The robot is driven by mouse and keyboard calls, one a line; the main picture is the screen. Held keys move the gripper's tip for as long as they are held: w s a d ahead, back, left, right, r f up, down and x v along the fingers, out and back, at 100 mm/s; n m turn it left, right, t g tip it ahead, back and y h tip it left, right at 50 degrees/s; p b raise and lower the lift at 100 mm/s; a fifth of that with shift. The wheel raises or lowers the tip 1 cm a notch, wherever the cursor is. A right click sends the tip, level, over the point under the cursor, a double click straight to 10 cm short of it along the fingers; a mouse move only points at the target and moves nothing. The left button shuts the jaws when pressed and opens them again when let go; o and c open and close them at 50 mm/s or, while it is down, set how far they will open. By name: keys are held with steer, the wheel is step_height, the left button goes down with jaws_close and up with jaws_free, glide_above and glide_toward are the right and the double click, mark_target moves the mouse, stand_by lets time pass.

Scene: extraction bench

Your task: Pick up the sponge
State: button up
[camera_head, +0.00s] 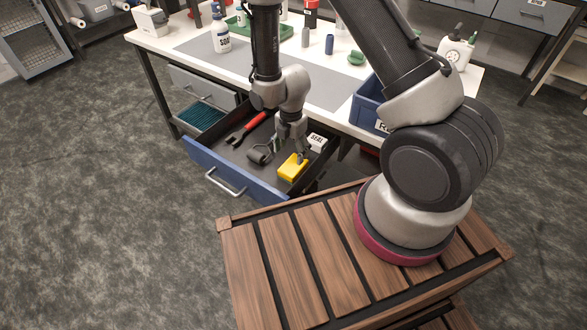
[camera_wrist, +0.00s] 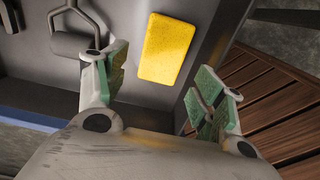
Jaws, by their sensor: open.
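The sponge (camera_head: 292,167) is a yellow block lying in the open blue-fronted drawer (camera_head: 228,178), near the drawer's right side. In the wrist view the sponge (camera_wrist: 167,48) lies flat on the dark drawer floor, ahead of my fingers and between their lines. My gripper (camera_head: 297,153) points down into the drawer, just above the sponge in the head view. In the wrist view my gripper (camera_wrist: 160,88) is open, with green-padded fingers on either side and nothing between them. I cannot tell the exact height gap.
A grey roller-like tool (camera_head: 262,153) lies left of the sponge, also seen in the wrist view (camera_wrist: 75,40). A red-handled tool (camera_head: 247,127) lies farther left. A white box (camera_head: 316,142) is behind the sponge. The drawer's right wall (camera_wrist: 212,50) is close to the sponge.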

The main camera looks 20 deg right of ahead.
mark_target(293, 165)
steer(key=f, duration=0.8)
steer(key=shift+d+f, duration=0.1)
steer(key=shift+d, duration=0.25)
steer(key=c, duration=0.7)
